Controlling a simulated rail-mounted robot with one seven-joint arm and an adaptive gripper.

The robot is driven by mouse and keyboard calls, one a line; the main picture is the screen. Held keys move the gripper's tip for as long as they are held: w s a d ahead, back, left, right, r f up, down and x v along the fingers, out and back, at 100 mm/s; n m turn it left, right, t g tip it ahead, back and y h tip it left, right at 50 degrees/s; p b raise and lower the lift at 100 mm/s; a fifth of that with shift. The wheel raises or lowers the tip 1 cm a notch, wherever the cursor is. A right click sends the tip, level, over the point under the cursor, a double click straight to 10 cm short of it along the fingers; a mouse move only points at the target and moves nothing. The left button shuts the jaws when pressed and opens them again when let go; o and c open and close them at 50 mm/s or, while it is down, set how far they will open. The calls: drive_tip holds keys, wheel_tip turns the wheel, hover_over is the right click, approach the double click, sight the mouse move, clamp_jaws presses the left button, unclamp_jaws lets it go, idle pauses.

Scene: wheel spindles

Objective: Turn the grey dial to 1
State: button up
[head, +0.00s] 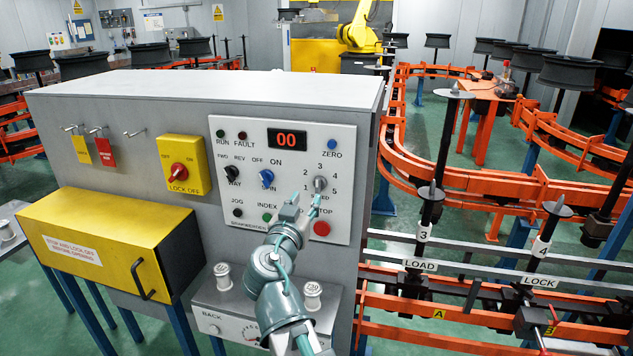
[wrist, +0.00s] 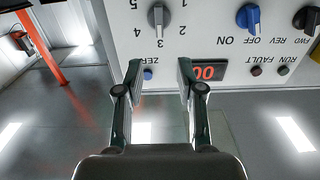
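The grey dial (head: 320,184) is on the light control panel (head: 345,140), ringed by the numbers 1 to 5. It also shows at the top of the upside-down wrist view (wrist: 158,17), where its handle stands upright and its white mark seems to point at 3. My gripper (head: 304,200) is just below the dial in the head view, in front of the panel. In the wrist view my gripper (wrist: 158,75) is open, its two fingers apart with nothing between them. The fingertips appear clear of the dial.
A blue knob (head: 266,178) and a black knob (head: 232,173) sit left of the dial. The red stop button (head: 322,229) is below it, near my gripper. A red display (head: 287,139) reads 00. Orange rails (head: 470,180) run to the right.

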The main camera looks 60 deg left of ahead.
sight(317, 180)
drive_tip(key=p+x, duration=0.3)
drive_tip(key=x, duration=0.6)
drive_tip(key=shift+a+r, duration=0.1)
drive_tip(key=shift+w+a, duration=0.4)
drive_tip(key=shift+w, duration=0.15)
clamp_jaws()
